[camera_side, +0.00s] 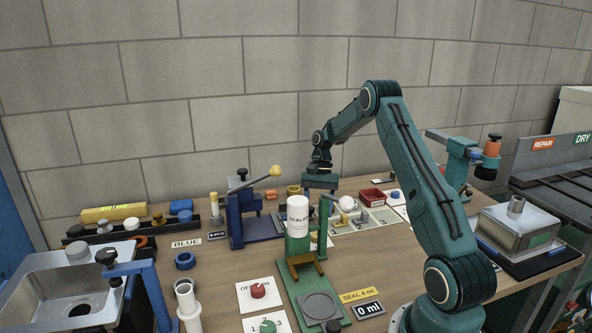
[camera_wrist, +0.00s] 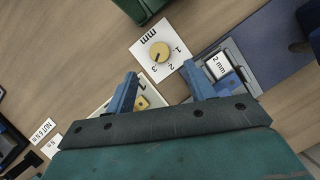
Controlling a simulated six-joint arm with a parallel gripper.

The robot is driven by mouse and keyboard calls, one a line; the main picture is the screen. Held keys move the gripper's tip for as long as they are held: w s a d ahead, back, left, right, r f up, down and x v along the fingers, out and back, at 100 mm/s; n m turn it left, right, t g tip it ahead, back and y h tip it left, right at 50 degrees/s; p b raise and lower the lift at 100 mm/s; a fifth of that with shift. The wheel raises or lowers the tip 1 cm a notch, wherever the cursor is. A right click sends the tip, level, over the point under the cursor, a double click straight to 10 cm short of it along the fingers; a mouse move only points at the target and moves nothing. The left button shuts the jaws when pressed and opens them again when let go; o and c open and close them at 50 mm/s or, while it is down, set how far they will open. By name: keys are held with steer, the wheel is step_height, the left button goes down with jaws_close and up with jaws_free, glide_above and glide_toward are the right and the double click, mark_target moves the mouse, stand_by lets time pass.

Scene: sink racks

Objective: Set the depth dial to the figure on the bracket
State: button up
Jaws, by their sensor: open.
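The depth dial is a round yellow knob (camera_wrist: 160,52) on a white card (camera_wrist: 145,40) marked mm, 1, 2 and 3. A short dark mark on the knob seems to point toward the 3 side, but it is small. The bracket's label (camera_wrist: 218,66) reads 2 mm; it sits just right of the card, on a grey piece over a blue base. My gripper (camera_wrist: 160,88) is open and empty, its two blue fingers spread below the dial in the wrist view and apart from it. In the side view my gripper (camera_side: 320,182) hangs over the back of the bench.
A blue lever press (camera_side: 240,215) with a yellow ball handle stands left of my gripper. A white bottle (camera_side: 298,215) on a green stand is in front. A red tray (camera_side: 371,198) lies to the right. Another yellow part (camera_wrist: 143,101) shows between my fingers.

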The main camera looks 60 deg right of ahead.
mark_target(316, 237)
steer(key=shift+x, duration=3.45)
steer(key=c, duration=1)
